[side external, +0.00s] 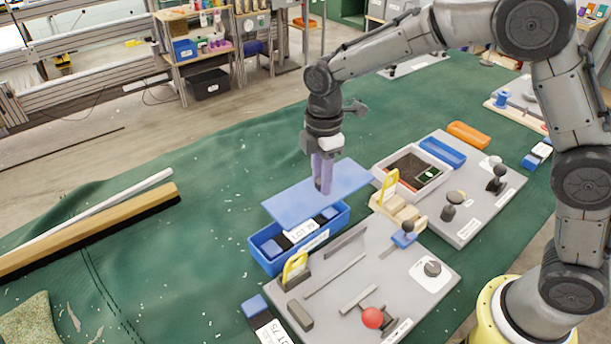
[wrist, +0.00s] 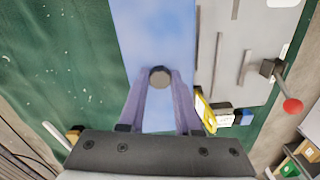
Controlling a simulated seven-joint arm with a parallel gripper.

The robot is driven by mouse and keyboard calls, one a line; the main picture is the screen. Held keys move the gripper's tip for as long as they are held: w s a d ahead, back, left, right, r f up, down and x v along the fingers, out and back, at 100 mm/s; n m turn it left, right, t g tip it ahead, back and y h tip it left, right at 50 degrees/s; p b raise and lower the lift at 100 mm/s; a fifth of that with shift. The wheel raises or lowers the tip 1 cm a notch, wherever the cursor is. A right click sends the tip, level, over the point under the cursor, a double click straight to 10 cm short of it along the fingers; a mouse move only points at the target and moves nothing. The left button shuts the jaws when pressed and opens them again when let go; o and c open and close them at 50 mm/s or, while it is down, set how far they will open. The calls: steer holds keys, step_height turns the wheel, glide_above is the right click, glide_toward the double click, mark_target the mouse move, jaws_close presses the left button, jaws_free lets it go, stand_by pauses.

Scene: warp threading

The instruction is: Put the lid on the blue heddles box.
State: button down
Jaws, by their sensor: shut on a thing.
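The blue lid (side external: 310,197) is a flat blue plate held above and to the upper right of the blue heddles box (side external: 261,258). The box is open, stands on the green cloth and holds dark and blue pieces with a white label. My gripper (side external: 322,186) points down and is shut on the lid's knob. In the wrist view my gripper's purple fingers (wrist: 160,92) close on the round dark knob (wrist: 159,77) on the lid (wrist: 152,35). The lid covers part of the box in the side view; the wrist view does not show the box.
A wooden brush (side external: 90,230) lies left; cloth between is clear.

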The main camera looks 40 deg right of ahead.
mark_target(301, 196)
steer(key=shift+s+a+r, duration=0.1)
steer(key=shift+s+r, duration=0.05)
steer(key=shift+s, duration=0.05)
steer(key=a, duration=0.2)
steer(key=w+a, duration=0.1)
steer(key=a, duration=0.1)
steer(key=shift+w+a, duration=0.15)
steer(key=shift+w, duration=0.05)
steer(key=shift+f, duration=3.4)
steer(key=shift+f, duration=0.45)
steer(key=shift+c, duration=0.2)
jaws_free()
steer(key=shift+r, duration=3.5)
